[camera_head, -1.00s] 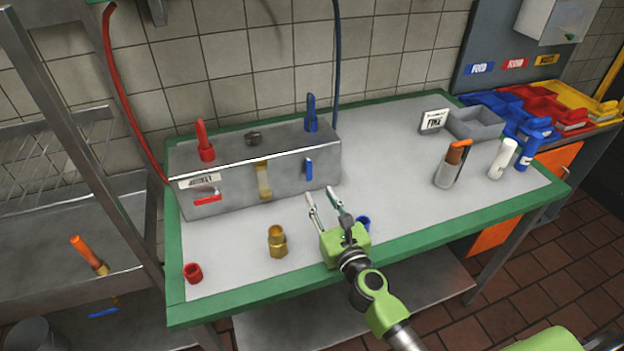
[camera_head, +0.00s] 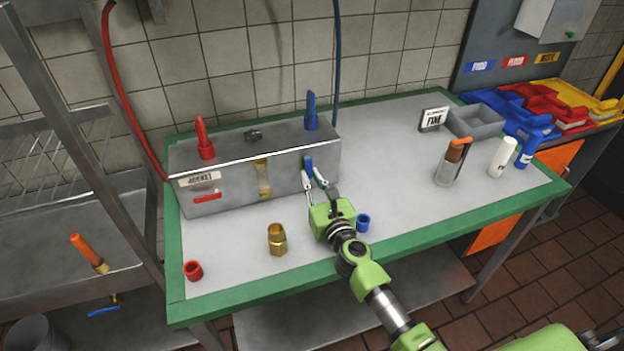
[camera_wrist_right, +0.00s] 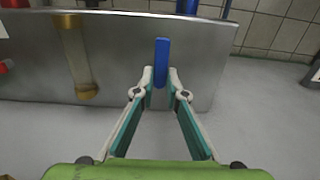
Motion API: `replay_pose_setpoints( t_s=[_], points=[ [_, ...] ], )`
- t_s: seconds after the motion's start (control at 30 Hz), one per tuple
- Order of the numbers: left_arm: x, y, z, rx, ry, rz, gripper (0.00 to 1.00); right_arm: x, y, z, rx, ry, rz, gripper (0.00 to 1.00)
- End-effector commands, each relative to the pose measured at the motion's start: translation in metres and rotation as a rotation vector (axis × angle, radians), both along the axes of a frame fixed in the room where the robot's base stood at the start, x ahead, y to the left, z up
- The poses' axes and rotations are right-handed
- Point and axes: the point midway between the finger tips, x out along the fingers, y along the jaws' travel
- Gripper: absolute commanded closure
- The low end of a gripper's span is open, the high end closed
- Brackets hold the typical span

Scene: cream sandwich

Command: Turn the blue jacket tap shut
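The blue jacket tap (camera_head: 308,164) is a flat blue lever on the front face of the grey metal box (camera_head: 240,190), near its right end. In the right wrist view the blue lever (camera_wrist_right: 161,60) stands upright. My right gripper (camera_head: 314,178) is in front of the box at the lever's lower part. In the wrist view its fingertips (camera_wrist_right: 161,77) lie on either side of the lever's lower end, with a narrow gap visible beside it. Contact is not clear. My left gripper is not in view.
A red lever (camera_head: 207,198) lies level on the box's left front. A brass fitting (camera_head: 277,240), a red cap (camera_head: 193,271) and a blue cap (camera_head: 363,223) stand on the table. A tool cup (camera_head: 447,168) is further right. The table's middle right is clear.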

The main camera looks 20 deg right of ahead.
Motion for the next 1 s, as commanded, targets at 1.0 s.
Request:
replay_pose_setpoints(
  t_s=[1.0],
  points=[
    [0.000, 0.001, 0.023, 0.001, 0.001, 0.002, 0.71, 0.000, -0.023, 0.008, -0.596, -0.018, 0.001, 1.00]
  ],
)
